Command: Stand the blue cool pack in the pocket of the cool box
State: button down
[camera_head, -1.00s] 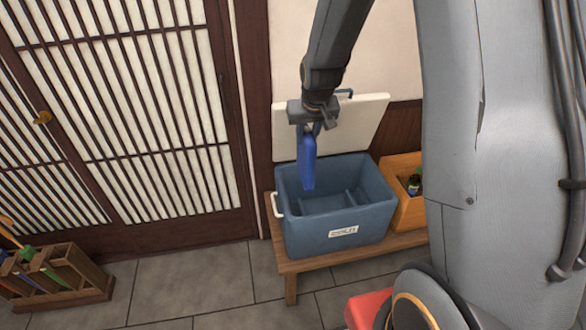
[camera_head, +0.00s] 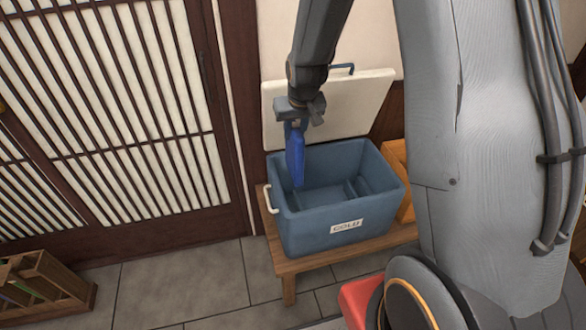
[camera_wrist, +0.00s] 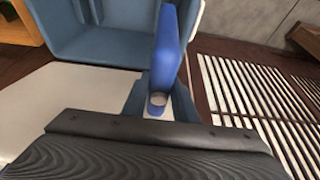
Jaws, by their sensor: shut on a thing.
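The blue cool pack (camera_head: 296,158) hangs upright from my gripper (camera_head: 296,122), which is shut on its upper end. In the head view its lower end overlaps the left part of the cool box's opening. The cool box (camera_head: 345,228) is blue-grey, open on top, with a divider (camera_head: 350,188) inside and its pale lid (camera_head: 350,105) raised behind. In the wrist view the cool pack (camera_wrist: 172,45) extends away from my gripper (camera_wrist: 158,100), beside the box wall (camera_wrist: 95,45). I cannot tell how far its lower end is below the rim.
The box stands on a wooden bench (camera_head: 290,265). An orange-brown crate (camera_head: 402,165) is to its right, partly behind my arm. A wooden rack (camera_head: 45,285) is on the tiled floor at the left. A lattice sliding door (camera_head: 130,120) is behind.

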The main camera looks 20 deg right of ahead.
jog(key=f+b, duration=0.1)
jog(key=f, duration=0.3)
jog(key=f+b, duration=0.2)
jog(key=f, duration=0.2)
jog(key=f+b, duration=0.2)
jog(key=f, duration=0.3)
jog(key=shift+w, duration=0.4)
jog(key=shift+f+b, duration=1.9)
jog(key=shift+f, duration=0.45)
jog(key=shift+f+b, duration=0.4)
jog(key=shift+f, duration=0.45)
jog(key=shift+s+f, duration=0.2)
jog(key=shift+f, duration=0.2)
jog(key=shift+f+b, duration=0.35)
jog(key=shift+f, duration=0.55)
jog(key=shift+f+b, duration=0.3)
jog(key=shift+f, duration=0.45)
jog(key=shift+f+b, duration=0.55)
jog(key=shift+f, duration=0.4)
